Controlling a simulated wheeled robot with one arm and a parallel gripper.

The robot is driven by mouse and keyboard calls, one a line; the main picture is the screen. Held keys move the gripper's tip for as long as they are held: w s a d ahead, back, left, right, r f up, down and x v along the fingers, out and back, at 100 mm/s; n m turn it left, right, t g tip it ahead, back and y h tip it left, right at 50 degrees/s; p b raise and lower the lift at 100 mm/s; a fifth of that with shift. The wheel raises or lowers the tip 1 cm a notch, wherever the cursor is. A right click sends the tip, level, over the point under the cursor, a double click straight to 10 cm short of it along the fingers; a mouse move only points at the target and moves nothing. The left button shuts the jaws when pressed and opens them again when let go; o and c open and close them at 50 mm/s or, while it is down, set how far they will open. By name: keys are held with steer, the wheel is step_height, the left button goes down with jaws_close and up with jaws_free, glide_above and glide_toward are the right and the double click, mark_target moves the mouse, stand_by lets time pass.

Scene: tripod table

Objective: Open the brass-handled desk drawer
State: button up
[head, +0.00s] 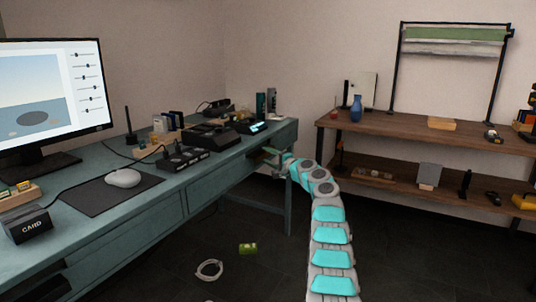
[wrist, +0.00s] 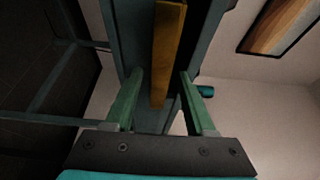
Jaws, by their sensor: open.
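The brass handle (wrist: 169,40) is a straight bar across a dark teal drawer front (wrist: 128,35) in the wrist view. My gripper (wrist: 161,72) has its two green fingers apart, one on each side of the handle's near end. The fingers do not appear to press on it. In the head view my gripper (head: 273,157) is at the front of the teal desk (head: 140,200), near its far right end. The handle is hidden there, and I cannot tell whether this drawer stands out at all.
On the desk are a monitor (head: 50,95), a mouse (head: 123,178) and several black devices. A wooden shelf unit (head: 400,130) stands behind on the right. A cable coil (head: 209,269) and a green item (head: 248,249) lie on the otherwise open dark floor.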

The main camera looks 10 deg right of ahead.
steer(key=shift+w+f, duration=0.1)
stand_by(0.3)
steer(key=c, duration=0.8)
jaws_close()
steer(key=shift+f, duration=0.2)
